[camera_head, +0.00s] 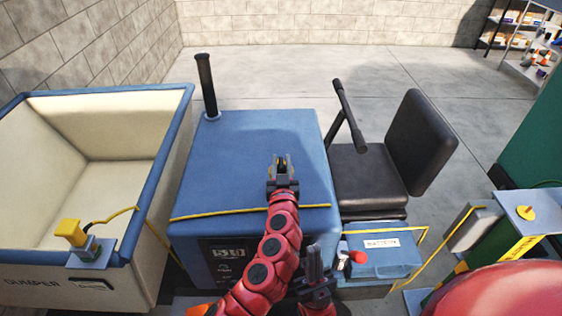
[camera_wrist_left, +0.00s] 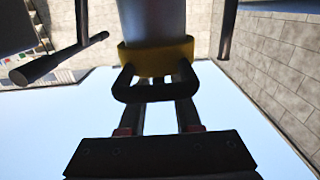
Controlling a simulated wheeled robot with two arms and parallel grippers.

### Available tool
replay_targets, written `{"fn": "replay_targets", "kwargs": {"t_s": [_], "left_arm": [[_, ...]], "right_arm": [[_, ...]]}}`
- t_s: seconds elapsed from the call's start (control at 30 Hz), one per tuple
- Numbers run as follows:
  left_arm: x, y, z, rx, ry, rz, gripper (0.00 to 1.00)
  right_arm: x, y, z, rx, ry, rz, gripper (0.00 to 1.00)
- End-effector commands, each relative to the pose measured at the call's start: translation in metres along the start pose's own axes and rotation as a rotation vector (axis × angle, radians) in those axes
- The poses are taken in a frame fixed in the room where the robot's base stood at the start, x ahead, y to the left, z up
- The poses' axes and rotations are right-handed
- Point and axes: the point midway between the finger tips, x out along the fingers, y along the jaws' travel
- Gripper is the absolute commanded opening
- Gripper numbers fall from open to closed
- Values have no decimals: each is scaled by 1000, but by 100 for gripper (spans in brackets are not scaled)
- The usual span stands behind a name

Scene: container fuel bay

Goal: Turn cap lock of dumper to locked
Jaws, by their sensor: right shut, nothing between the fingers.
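The dumper has a cream skip with a blue rim (camera_head: 187,120), marked DUMPER on the front, and a blue body (camera_head: 240,140). A yellow cap-like block (camera_head: 71,230) sits on a grey-blue bracket (camera_head: 92,253) at the skip's front edge; its lock position cannot be read. My left gripper (camera_head: 283,161) is over the blue body, away from that block. In the left wrist view its dark fingers (camera_wrist_left: 158,100) overlap a grey cylinder (camera_wrist_left: 154,22) with a yellow band (camera_wrist_left: 157,54); contact cannot be told. My right gripper (camera_head: 314,252) is shut and empty, lower down.
A black upright pipe (camera_head: 206,85) rises at the body's back left. A black lever (camera_head: 347,112) and seat (camera_head: 418,140) stand to the right. A blue box (camera_head: 385,258) lies at the front. A green machine (camera_head: 470,255) with a yellow knob (camera_head: 525,212) stands at far right.

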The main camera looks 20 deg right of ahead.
Motion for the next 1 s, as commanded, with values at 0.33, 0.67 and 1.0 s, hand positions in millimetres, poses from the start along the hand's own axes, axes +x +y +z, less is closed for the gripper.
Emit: {"fn": "replay_targets", "kwargs": {"t_s": [0.33, 0.67, 1.0], "left_arm": [[0, 0, 0, 0, 0, 0, 0], [1, -1, 8, -1, -17, 24, 0], [1, -1, 2, 2, -18, 174, 0]], "right_arm": [[0, 0, 0, 0, 0, 0, 0], [-5, 0, 1, 0, 0, 0, 0], [2, 0, 0, 0, 0, 0, 0]]}}
